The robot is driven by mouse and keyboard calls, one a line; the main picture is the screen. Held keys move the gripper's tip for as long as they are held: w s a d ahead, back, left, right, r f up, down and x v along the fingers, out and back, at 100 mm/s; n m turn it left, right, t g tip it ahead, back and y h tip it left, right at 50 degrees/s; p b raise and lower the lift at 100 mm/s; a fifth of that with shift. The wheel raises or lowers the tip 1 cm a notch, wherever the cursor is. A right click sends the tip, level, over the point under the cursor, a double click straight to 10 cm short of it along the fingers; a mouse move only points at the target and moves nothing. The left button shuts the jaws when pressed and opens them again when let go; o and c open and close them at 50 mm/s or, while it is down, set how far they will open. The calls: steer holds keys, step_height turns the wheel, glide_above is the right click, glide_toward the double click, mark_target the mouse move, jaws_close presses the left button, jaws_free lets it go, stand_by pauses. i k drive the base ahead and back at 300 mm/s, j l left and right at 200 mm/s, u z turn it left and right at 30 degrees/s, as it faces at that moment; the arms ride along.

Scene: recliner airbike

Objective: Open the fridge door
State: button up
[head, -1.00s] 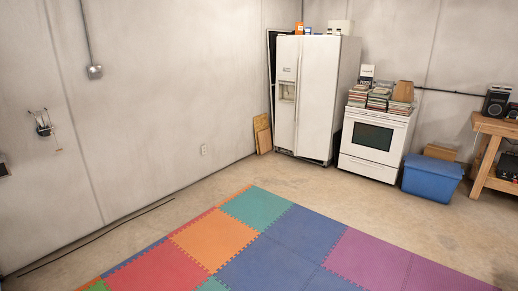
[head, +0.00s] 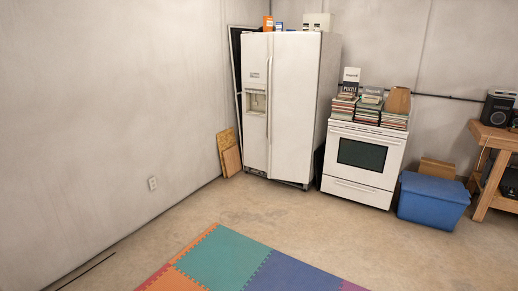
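The white two-door fridge (head: 295,110) stands upright against the back wall, left of the stove, in the head view. Both doors look closed. Its narrow left door (head: 255,140) has a dispenser (head: 256,101) in it. The long vertical handles (head: 269,100) run close together along the seam between the doors. My gripper and arm do not show in the head view.
A white stove (head: 361,165) with stacked books stands right of the fridge, then a blue bin (head: 432,200) and a wooden bench (head: 493,165). Wooden boards (head: 229,153) lean at its left. Bare concrete (head: 270,212) and foam mats (head: 222,256) lie in front.

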mark_target(295, 60)
steer(key=i, duration=3.3)
steer(key=i+l+u, duration=0.15)
steer(key=i, duration=1.35)
steer(key=i+l+u, duration=0.15)
steer(key=i+u, duration=0.2)
steer(key=i, duration=0.15)
steer(key=i+l+u, duration=0.3)
steer(key=i, duration=0.15)
steer(key=i+l+u, duration=0.35)
steer(key=i, duration=0.1)
